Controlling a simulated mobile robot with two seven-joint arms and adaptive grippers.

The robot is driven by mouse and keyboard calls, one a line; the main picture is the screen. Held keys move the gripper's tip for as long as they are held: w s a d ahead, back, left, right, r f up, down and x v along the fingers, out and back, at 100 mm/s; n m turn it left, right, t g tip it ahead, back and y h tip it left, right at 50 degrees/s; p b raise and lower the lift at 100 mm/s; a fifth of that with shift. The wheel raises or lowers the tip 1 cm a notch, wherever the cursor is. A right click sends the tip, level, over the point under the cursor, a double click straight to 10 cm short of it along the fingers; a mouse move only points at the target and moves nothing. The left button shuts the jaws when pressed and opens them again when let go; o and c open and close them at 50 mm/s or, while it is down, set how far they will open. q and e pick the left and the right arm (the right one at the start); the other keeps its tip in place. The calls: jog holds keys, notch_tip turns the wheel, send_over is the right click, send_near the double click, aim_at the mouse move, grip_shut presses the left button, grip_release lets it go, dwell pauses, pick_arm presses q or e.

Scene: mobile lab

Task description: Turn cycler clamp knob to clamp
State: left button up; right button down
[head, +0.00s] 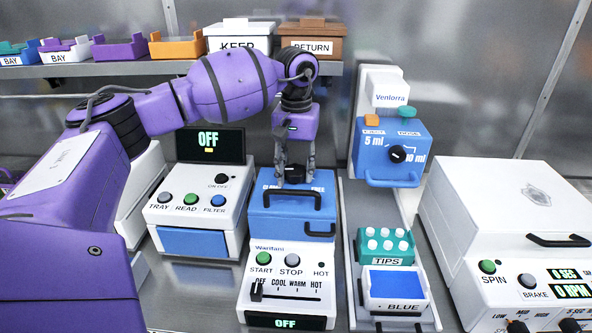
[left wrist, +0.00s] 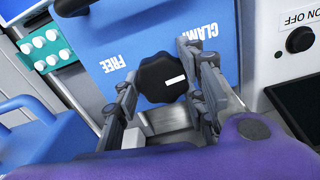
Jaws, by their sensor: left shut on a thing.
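The blue cycler lid (head: 290,208) tops the white Wanfarni cycler (head: 258,300). Its black, scalloped clamp knob (head: 294,171) shows more clearly in the left wrist view (left wrist: 158,78). There, the labels FREE (left wrist: 112,63) and CLAMP (left wrist: 201,30) appear upside down on the lid, to the knob's left and upper right. The knob's white mark (left wrist: 176,80) is on its right side, by one finger. My left gripper (head: 295,177) reaches down from above and is shut on the knob, with a finger on either side. My right gripper is not in view.
A reader (head: 195,215) stands left of the cycler. A blue pipette station (head: 390,150), a teal tip rack (head: 385,245) and a blue tray (head: 397,287) are to the right. A white centrifuge (head: 510,205) is farther right. A shelf (head: 110,70) with bins runs behind.

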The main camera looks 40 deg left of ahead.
aim_at(298, 170)
pick_arm(q)
jog(key=shift+d+m, duration=0.15)
jog(key=shift+m, duration=0.35)
jog(key=o, duration=1.1)
jog(key=shift+w+d, duration=0.1)
jog(key=shift+r, duration=0.4)
notch_tip(298, 170, up, 11)
jog(key=shift+r, duration=0.1)
